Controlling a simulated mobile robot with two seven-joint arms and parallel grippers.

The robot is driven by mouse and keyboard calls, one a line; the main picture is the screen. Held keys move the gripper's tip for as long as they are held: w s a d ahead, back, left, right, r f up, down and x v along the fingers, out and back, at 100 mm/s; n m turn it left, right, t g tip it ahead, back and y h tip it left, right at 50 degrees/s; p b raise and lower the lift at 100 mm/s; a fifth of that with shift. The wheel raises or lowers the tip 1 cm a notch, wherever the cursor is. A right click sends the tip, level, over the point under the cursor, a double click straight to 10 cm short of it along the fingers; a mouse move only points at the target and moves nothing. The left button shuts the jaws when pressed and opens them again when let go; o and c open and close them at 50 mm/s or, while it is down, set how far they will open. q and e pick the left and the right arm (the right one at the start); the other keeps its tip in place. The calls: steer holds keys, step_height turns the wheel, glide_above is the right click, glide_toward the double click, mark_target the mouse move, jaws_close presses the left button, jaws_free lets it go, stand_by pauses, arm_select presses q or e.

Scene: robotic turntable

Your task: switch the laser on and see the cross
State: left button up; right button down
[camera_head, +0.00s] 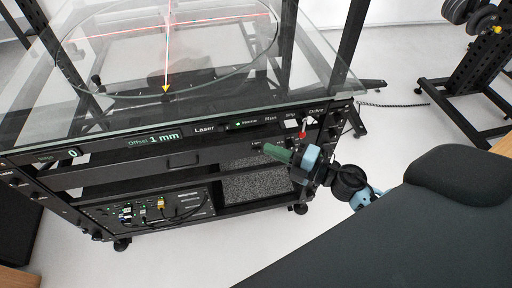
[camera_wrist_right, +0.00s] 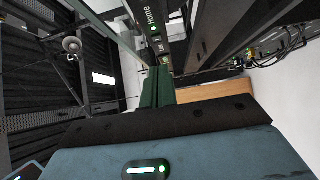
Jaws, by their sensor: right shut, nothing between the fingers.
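The black control panel (camera_head: 190,134) runs along the front of the turntable frame, with a "Laser" label (camera_head: 204,129) left of a lit green "Home" light (camera_head: 238,124). Glowing lines cross on the round glass turntable (camera_head: 120,85): one red line (camera_head: 110,33) runs sideways and another line (camera_head: 167,62) runs toward the front. My right gripper (camera_head: 268,150), with green fingers, is shut and empty, in front of and just below the panel. The fingers (camera_wrist_right: 157,90) also show in the right wrist view, below the "Home" label (camera_wrist_right: 151,18). My left gripper is out of view.
A glass top (camera_head: 40,115) overhangs the panel. A shelf below holds a cabled electronics box (camera_head: 155,213).

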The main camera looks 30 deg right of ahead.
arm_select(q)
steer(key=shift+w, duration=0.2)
arm_select(e)
steer(key=shift+s+d, duration=0.6)
steer(key=shift+d, duration=0.05)
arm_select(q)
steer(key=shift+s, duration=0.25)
